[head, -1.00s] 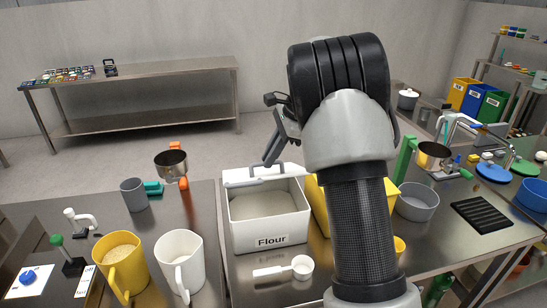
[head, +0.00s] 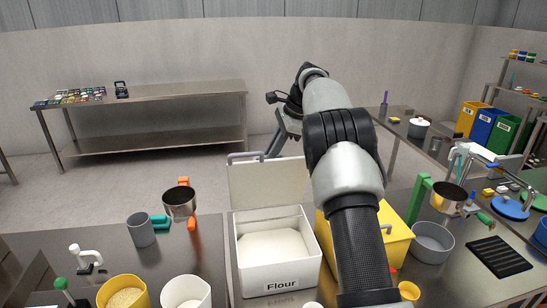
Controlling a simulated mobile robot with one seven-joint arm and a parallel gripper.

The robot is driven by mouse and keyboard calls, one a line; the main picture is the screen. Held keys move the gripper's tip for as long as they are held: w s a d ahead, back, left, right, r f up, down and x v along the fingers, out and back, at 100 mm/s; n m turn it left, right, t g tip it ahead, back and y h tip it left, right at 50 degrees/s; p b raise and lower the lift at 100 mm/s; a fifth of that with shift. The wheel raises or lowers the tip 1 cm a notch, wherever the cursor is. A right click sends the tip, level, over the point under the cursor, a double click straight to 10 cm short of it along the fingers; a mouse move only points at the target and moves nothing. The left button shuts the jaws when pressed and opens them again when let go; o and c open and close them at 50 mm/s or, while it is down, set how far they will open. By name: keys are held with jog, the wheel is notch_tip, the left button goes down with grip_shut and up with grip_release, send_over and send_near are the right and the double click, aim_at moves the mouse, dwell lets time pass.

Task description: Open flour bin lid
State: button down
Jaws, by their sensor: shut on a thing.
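The white flour bin (head: 279,278), labelled "Flour", stands on the steel table. Its lid (head: 268,184) is raised roughly upright at the bin's rear edge, and pale flour (head: 275,243) shows inside. A grey handle (head: 245,156) runs along the lid's top edge. My gripper (head: 272,150) is at this top edge, shut on the lid handle. The exact grip is small and partly hidden behind the lid.
A yellow bin (head: 395,248) stands right of the flour bin, partly behind my arm. A steel pot (head: 180,204) and grey cup (head: 141,231) are left. A yellow jug (head: 123,292) and white jug (head: 186,292) stand at front left.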

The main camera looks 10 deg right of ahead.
jog(key=shift+w+d+f, duration=0.1)
jog(key=shift+w+f, duration=0.1)
jog(key=shift+f, duration=0.35)
jog(key=c, duration=2.1)
grip_release()
jog(key=o, duration=0.3)
jog(key=shift+w, duration=0.3)
jog(key=shift+s+r, duration=0.15)
jog(key=shift+r, duration=0.05)
jog(key=shift+v, duration=3.7)
